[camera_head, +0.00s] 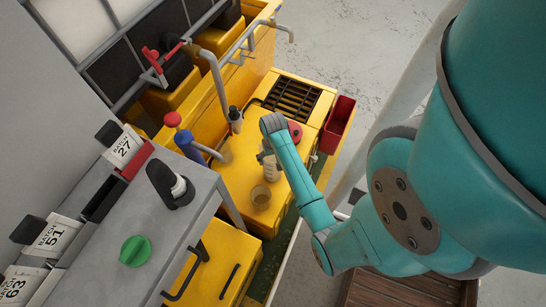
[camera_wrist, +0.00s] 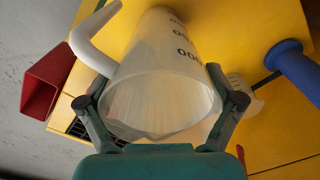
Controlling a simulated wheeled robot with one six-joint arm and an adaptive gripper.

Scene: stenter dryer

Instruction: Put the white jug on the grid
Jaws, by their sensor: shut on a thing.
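The white jug (camera_wrist: 165,55) is between the two fingers of my gripper (camera_wrist: 162,98) in the wrist view, with its wide rim toward the camera, dark marks on its wall and its handle at the left. In the head view the jug (camera_head: 271,167) shows only in part beside my arm, over the yellow top; whether it touches the top I cannot tell. My gripper (camera_head: 266,147) is shut on it and partly hidden by my wrist. The dark grid (camera_head: 292,97) is set in the yellow top, farther back and right of the jug; a corner of the grid (camera_wrist: 76,129) shows in the wrist view.
A red bin (camera_head: 338,124) hangs right of the grid. A round red item (camera_head: 295,131) lies near it. The grid looks bare.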

